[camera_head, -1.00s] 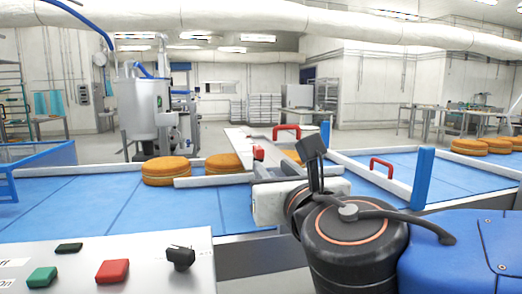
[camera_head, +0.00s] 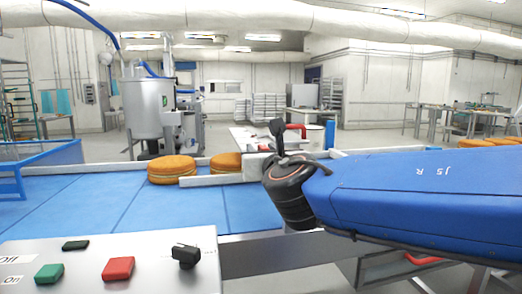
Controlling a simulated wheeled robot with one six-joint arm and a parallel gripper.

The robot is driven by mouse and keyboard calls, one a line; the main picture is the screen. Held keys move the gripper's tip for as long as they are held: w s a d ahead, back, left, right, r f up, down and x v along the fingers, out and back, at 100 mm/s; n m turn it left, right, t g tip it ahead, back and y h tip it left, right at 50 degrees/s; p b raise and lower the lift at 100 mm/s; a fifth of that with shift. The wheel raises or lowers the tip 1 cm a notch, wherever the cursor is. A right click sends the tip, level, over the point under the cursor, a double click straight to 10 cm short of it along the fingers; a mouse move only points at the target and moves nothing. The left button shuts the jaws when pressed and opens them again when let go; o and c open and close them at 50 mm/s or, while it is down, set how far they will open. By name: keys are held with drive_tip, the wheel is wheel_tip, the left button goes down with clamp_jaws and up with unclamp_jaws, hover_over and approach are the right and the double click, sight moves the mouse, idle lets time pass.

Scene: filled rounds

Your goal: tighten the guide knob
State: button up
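My arm reaches in from the right, and its dark wrist (camera_head: 290,190) is in front of the inner end of the white guide rail. The fingers of my gripper are hidden behind the wrist and a black upright part on it, so I cannot see whether they are open or shut. A small red part (camera_head: 264,147), possibly the guide knob, shows just left of the black upright part, at the edge of the grey plate. I cannot tell whether my gripper touches it. The white guide rail (camera_head: 215,180) crosses the blue belt; its right end is hidden by my wrist.
Orange filled rounds (camera_head: 172,170) stand on the blue belt (camera_head: 120,205) against the rail. A control panel (camera_head: 140,250) at front left carries a green button (camera_head: 49,274), a red button (camera_head: 118,269) and a black switch (camera_head: 186,255). A red handle (camera_head: 297,128) stands behind my wrist.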

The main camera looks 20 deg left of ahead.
drive_tip(key=shift+w+a, duration=0.25)
drive_tip(key=shift+w, duration=0.2)
clamp_jaws()
